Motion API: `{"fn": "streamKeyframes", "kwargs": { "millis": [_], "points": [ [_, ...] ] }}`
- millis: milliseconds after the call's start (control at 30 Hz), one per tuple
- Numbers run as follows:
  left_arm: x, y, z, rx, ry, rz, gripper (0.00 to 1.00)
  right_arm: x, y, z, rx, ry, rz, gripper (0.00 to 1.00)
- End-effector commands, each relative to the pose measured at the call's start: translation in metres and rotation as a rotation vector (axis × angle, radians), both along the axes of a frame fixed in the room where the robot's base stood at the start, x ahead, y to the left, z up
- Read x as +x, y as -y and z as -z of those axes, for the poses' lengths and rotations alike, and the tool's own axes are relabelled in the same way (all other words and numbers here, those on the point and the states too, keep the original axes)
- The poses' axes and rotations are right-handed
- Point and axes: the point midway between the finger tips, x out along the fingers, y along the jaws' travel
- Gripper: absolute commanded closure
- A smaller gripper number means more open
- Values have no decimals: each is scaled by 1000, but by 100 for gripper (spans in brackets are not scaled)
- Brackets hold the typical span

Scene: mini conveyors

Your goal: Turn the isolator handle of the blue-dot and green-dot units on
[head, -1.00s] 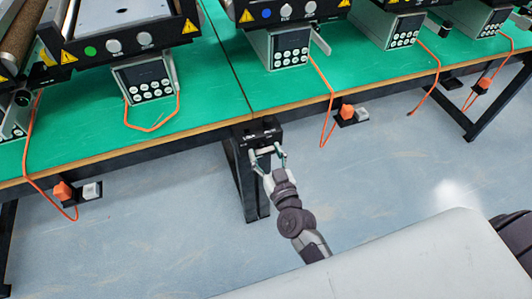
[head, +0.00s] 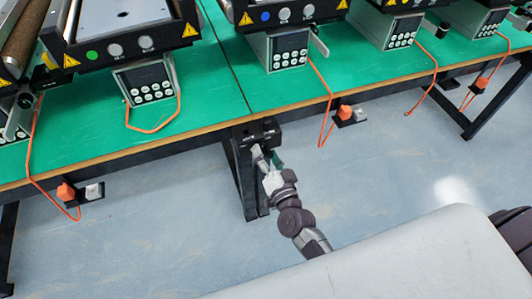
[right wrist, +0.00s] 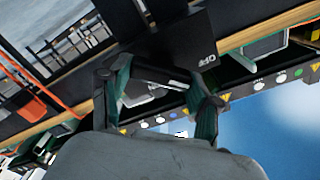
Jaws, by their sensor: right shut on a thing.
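The blue-dot unit (head: 290,14) and the green-dot unit (head: 118,47) stand on the green bench, each with a keypad box in front. A black isolator box (head: 258,134) is fixed under the bench's front edge, between the two units; it also shows in the right wrist view (right wrist: 192,50). My right gripper (head: 265,158) is at the front of this box. In the right wrist view its fingers (right wrist: 160,95) are spread, shut on the isolator handle, which is mostly hidden. I cannot tell which unit this handle serves. My left gripper is not in view.
Orange cables (head: 326,95) hang over the bench edge (head: 170,138) to orange plugs (head: 345,112) below. A black bench leg (head: 249,185) stands under the isolator box. The floor in front is clear.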

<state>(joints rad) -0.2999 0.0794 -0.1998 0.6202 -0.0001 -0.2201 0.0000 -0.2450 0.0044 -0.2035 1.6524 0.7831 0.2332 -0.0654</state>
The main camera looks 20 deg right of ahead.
Motion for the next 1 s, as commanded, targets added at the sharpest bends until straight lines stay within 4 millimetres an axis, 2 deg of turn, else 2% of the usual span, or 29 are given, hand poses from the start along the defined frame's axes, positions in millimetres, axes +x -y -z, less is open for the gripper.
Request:
{"fn": "streamKeyframes", "kwargs": {
  "millis": [600,1000],
  "points": [
    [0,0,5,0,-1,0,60,0,2,3,566,-19,1,72],
    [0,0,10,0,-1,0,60,0,2,4,788,-26,2,72]
  ]
}}
